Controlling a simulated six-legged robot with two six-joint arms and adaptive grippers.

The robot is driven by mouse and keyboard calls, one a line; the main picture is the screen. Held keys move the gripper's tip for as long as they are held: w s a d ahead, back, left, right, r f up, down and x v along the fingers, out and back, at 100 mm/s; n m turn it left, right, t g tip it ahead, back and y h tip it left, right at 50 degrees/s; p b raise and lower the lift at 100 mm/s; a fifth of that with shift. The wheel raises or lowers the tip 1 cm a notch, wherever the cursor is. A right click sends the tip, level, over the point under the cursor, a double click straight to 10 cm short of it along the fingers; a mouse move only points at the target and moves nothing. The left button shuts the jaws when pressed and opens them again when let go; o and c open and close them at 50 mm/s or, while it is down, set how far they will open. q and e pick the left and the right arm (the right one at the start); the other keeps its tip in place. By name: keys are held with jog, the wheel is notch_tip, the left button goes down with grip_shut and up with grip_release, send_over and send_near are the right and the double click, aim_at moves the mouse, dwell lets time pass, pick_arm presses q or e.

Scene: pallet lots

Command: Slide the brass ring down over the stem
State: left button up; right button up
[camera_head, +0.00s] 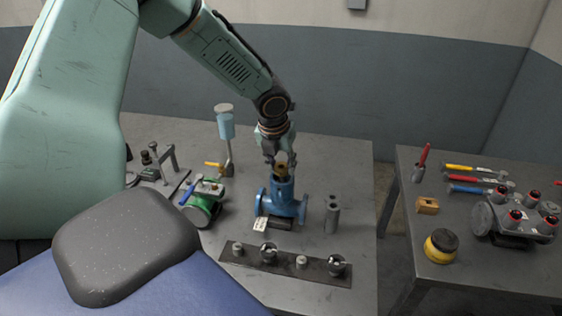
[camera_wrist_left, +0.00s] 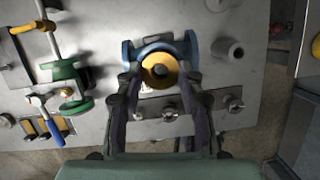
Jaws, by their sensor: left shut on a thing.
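The brass ring (camera_wrist_left: 147,71) shows in the left wrist view as a gold ring with a dark centre. My left gripper (camera_wrist_left: 160,80) is shut on it, one finger on each side. In the head view, my left gripper (camera_head: 279,159) points down and the ring (camera_head: 282,170) shows at its fingertips, right above the blue valve body (camera_head: 281,203). The valve body, with flanges at both sides, stands upright on the table. The stem is hidden or only a dark spot inside the ring; I cannot tell how far the ring is over it. My right gripper is not in view.
A grey cylinder (camera_head: 332,216) stands right of the valve body. A dark strip (camera_head: 285,265) with several small parts lies in front. A green valve (camera_head: 203,207) is on the left. A second table (camera_head: 470,270) with tools stands right, across a gap.

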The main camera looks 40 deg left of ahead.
pick_arm(q)
jog(key=shift+f+b, duration=0.3)
jog(key=shift+f, duration=0.5)
jog(key=o, duration=1.3)
jog(key=shift+c, duration=0.2)
jog(key=o, duration=0.4)
